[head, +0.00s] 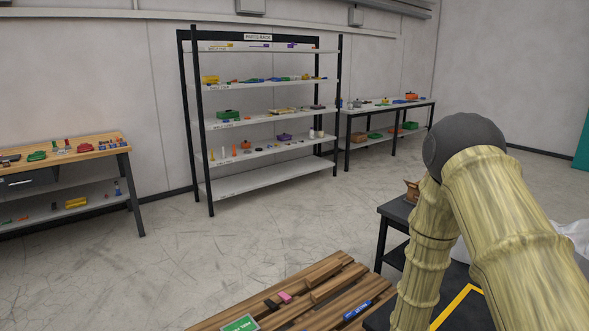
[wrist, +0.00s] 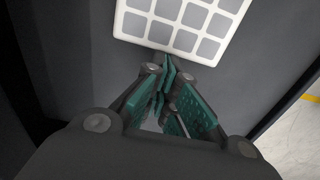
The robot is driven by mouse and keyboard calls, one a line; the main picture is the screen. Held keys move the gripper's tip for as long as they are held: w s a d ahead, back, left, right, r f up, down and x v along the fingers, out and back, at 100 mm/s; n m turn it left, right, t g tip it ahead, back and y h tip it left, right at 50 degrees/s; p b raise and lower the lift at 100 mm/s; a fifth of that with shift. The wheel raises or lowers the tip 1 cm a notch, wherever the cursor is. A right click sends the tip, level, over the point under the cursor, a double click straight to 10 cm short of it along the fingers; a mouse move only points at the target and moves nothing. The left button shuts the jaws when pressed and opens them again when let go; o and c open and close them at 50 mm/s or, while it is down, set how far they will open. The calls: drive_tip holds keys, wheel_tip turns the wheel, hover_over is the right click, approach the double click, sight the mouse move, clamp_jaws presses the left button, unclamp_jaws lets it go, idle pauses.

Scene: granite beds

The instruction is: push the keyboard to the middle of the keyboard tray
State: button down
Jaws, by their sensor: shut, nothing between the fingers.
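In the wrist view, the keyboard (wrist: 180,22) is a white slab with large grey square keys. Only its near part shows at the top, and its near edge slants down to the right. It lies on a dark grey surface (wrist: 75,60), which looks like the keyboard tray. My gripper (wrist: 167,72) has teal finger pads and is shut and empty. Its fingertips are right by the keyboard's near edge; I cannot tell whether they touch it. The head view shows neither the keyboard nor my gripper; my arm covers the right side there.
In the head view, a wooden pallet (head: 320,285) with small items is on the floor at bottom centre. A dark table (head: 392,212) stands beside my arm. A parts rack (head: 265,175), a workbench (head: 75,150) and another table (head: 385,108) are farther back. Open floor lies between.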

drive_tip(key=shift+s+d+p, duration=0.15)
drive_tip(key=shift+s+d, duration=0.45)
drive_tip(key=shift+s, duration=0.25)
drive_tip(key=shift+s+d+p, duration=0.15)
drive_tip(key=shift+s+d, duration=0.4)
drive_tip(key=shift+s, duration=0.3)
drive_tip(key=shift+w+a, duration=0.25)
drive_tip(key=shift+w, duration=0.1)
idle(0.4)
drive_tip(key=shift+r, duration=0.1)
drive_tip(key=shift+r+p, duration=2.1)
drive_tip(key=shift+r, duration=0.3)
wheel_tip(320, 180, up, 12)
